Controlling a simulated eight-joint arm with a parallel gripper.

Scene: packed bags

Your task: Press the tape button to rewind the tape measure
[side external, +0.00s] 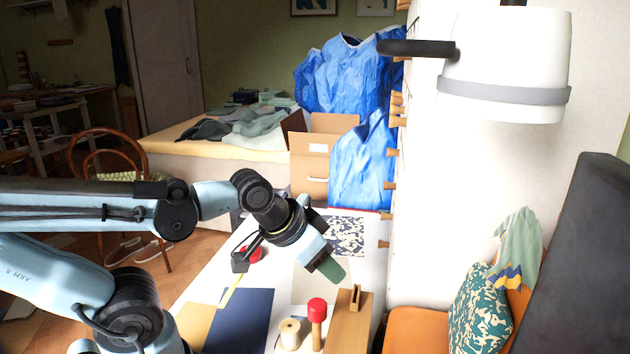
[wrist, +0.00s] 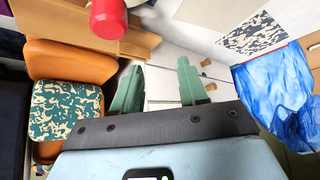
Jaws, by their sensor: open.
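The red tape measure (side external: 255,254) lies on the white table in the side view, partly hidden behind the black camera on my wrist. A yellow strip (side external: 231,291), which looks like its drawn-out tape, runs from near it towards the front. I cannot make out its button. My gripper (side external: 330,269) hangs above the table to the right of the tape measure, tilted down to the right and apart from it. In the wrist view its two green fingers (wrist: 158,85) are spread with nothing between them. The tape measure does not show in the wrist view.
A red-topped wooden piece (side external: 317,310) stands near a thread spool (side external: 290,333) and a wooden block (side external: 347,320), below my gripper. A dark blue sheet (side external: 240,320) lies to their left. A wall with wooden pegs borders the table on the right.

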